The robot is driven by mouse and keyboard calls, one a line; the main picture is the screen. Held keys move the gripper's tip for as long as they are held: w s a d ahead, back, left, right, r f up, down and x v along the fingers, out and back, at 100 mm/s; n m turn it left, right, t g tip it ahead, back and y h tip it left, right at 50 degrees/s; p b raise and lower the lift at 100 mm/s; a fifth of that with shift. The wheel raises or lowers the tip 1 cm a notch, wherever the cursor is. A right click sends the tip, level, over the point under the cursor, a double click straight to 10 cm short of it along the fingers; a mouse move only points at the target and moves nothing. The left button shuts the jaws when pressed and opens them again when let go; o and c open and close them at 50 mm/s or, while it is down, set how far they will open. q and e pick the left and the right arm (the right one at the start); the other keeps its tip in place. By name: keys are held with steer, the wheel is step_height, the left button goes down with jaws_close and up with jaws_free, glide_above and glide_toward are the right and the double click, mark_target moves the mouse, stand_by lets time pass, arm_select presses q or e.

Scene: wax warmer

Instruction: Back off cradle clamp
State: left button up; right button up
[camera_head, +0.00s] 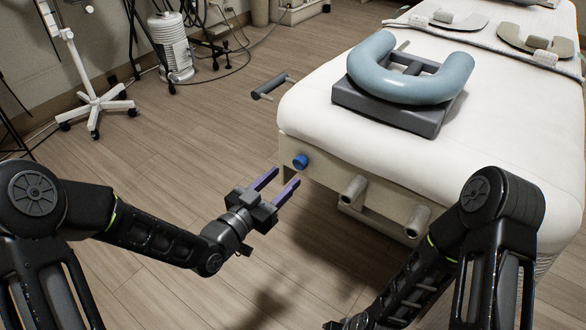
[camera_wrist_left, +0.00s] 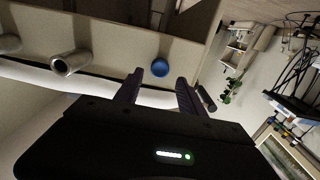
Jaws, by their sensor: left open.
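A blue round knob (camera_head: 301,161), which looks like the clamp's knob, sits on the beige end panel of the bed, at its left corner. It also shows in the left wrist view (camera_wrist_left: 160,68), a little beyond the fingertips and roughly between them. My left gripper (camera_head: 277,180) is open and empty, its two purple fingers pointing toward the end panel, apart from the knob. In the left wrist view the left gripper (camera_wrist_left: 159,78) shows both fingers spread. A blue-grey U-shaped face cradle (camera_head: 412,88) rests on a dark base (camera_head: 395,110) on the bed. My right arm's gripper is not clearly visible.
The white padded bed (camera_head: 310,105) fills the right side. Two metal tube sockets stick out of its end panel, one at the left (camera_head: 353,187) and one at the right (camera_head: 417,220). A dark handle (camera_head: 268,86) juts from the bed's left side.

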mark_target(298, 165)
arm_select(q)
steer(key=shift+x, duration=2.45)
steer(key=shift+w+d, duration=0.1)
steer(key=shift+c, duration=0.2)
